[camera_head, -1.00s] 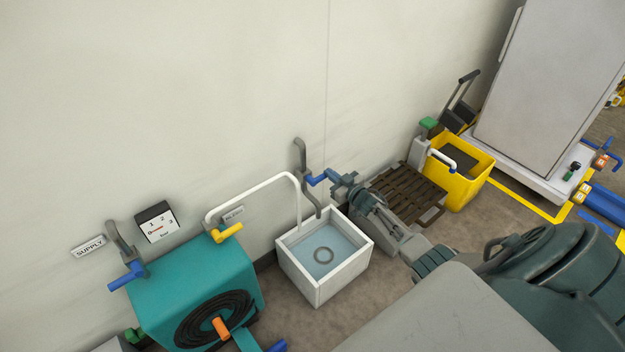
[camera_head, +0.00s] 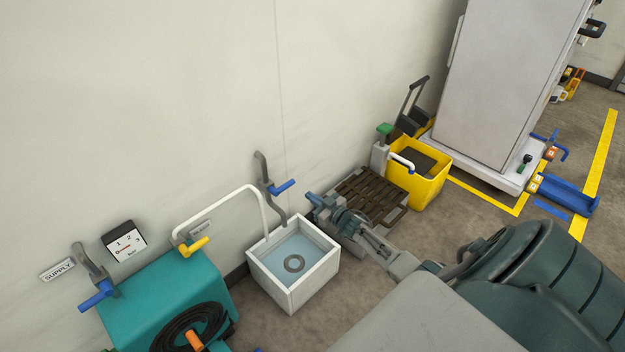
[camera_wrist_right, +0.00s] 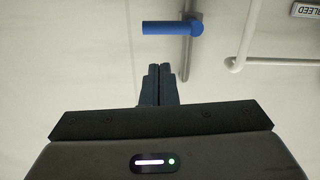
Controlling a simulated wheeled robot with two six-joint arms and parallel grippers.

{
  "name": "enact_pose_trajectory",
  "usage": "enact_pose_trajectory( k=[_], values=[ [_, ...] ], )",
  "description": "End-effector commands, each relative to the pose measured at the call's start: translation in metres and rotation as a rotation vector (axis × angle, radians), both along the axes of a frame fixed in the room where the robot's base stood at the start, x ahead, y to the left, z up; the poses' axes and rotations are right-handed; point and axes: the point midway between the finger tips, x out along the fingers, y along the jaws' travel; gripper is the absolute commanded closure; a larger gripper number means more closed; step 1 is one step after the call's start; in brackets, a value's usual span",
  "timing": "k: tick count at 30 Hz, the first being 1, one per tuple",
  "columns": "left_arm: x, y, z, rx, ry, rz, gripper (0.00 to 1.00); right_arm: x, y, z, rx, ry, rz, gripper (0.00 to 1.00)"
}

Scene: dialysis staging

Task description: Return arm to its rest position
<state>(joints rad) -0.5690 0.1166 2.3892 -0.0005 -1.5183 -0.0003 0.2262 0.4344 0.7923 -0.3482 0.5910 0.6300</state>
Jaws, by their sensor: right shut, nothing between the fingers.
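My right gripper (camera_head: 312,197) is shut and empty. In the head view it sits just right of the white sink (camera_head: 312,281), close to the wall tap with the blue lever (camera_head: 283,186), and apart from that lever. In the right wrist view the closed fingers (camera_wrist_right: 159,85) point at the wall, with the blue lever (camera_wrist_right: 172,27) ahead of them and a gap between. My right arm reaches in from the lower right. My left gripper does not show.
A white pipe (camera_head: 225,198) arches over the sink. A brown slatted pallet (camera_head: 372,196), a yellow bucket (camera_head: 425,182) and a tall grey cabinet (camera_head: 505,80) stand to the right.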

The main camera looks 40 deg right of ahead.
Motion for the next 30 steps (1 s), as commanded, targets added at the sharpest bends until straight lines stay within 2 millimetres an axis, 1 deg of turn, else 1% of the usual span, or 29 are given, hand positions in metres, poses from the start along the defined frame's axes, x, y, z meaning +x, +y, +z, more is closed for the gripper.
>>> enact_pose_trajectory(
  k=[11, 14, 17, 20, 21, 23, 24, 26, 27, 29, 30],
  values=[
    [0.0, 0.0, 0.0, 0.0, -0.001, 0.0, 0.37, 0.0, 0.0, 0.0, 0.0, 0.0, 0.0, 1.0],
    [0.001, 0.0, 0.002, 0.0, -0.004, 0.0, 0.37, -0.004, 0.002, -0.005, -0.001, 0.016, -0.008, 1.0],
    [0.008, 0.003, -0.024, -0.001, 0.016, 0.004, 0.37, -0.021, 0.009, -0.024, -0.004, 0.077, -0.043, 1.0],
    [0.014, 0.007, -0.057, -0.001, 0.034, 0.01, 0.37, -0.053, 0.022, -0.057, -0.013, 0.191, -0.097, 1.0],
    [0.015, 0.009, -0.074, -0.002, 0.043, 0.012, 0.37, -0.07, 0.028, -0.073, -0.02, 0.249, -0.121, 1.0],
    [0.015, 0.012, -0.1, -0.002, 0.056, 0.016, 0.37, -0.098, 0.038, -0.097, -0.03, 0.34, -0.153, 1.0],
    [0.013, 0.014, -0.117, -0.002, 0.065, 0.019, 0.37, -0.118, 0.046, -0.112, -0.035, 0.402, -0.173, 1.0],
    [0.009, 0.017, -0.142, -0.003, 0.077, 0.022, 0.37, -0.15, 0.058, -0.134, -0.047, 0.499, -0.197, 1.0],
    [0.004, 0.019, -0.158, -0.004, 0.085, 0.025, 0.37, -0.173, 0.066, -0.147, -0.053, 0.565, -0.209, 1.0],
    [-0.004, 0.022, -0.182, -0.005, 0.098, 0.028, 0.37, -0.209, 0.08, -0.165, -0.06, 0.665, -0.225, 1.0],
    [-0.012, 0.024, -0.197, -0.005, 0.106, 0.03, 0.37, -0.235, 0.09, -0.176, -0.066, 0.733, -0.231, 1.0]
  ],
)
